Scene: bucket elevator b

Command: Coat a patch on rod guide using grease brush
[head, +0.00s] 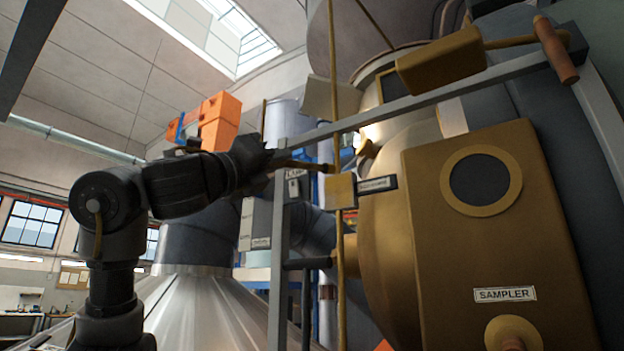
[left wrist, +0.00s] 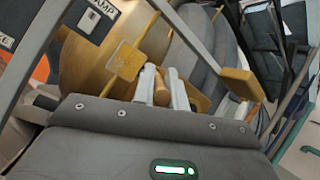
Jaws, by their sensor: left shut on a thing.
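My left gripper (head: 272,160) comes in from the left and is shut on the grease brush (head: 312,166), whose thin brown body points right. In the left wrist view, the two pale fingers (left wrist: 164,86) close around its brown wooden handle (left wrist: 160,88). The rod guide (head: 341,191) is a small yellow block on the vertical brass rod (head: 336,100). The brush's far end is just above and left of it; I cannot tell whether they touch. A yellow square, seemingly the guide (left wrist: 125,61), shows left of the fingers. My right gripper is not in view.
A grey frame bar (head: 440,97) slants above, and a grey upright (head: 280,250) stands near my gripper. A brass box labelled SAMPLER (head: 470,255) is at the right. A wide metal cone (head: 215,310) lies below my arm.

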